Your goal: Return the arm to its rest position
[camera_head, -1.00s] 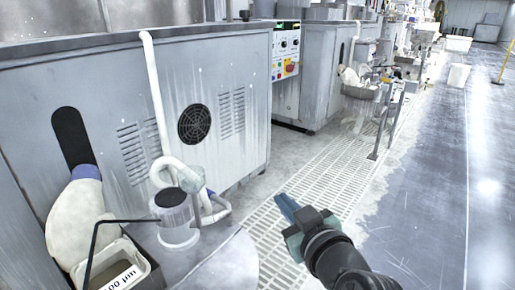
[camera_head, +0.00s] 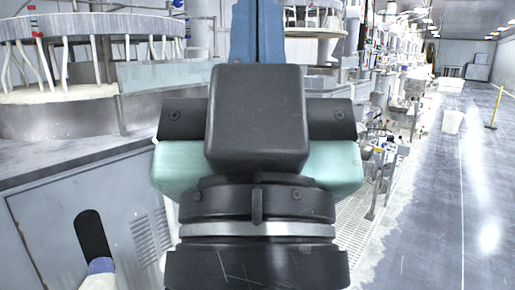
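My gripper (camera_head: 257,32) is raised close in front of the camera and seen from behind, filling the middle of the view. It points upward in the picture. Its two blue fingers lie side by side against each other, with no gap and nothing seen between them. The fingertips are cut off by the top edge. The black and pale green gripper body and the wrist hide much of the grey machine behind.
A grey polishing machine (camera_head: 60,212) with a round platen (camera_head: 60,112) stands at the left. More machines (camera_head: 405,85) line the aisle. A white bin (camera_head: 452,121) and a yellow post (camera_head: 495,107) stand farther back. The floor (camera_head: 440,215) at the right is clear.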

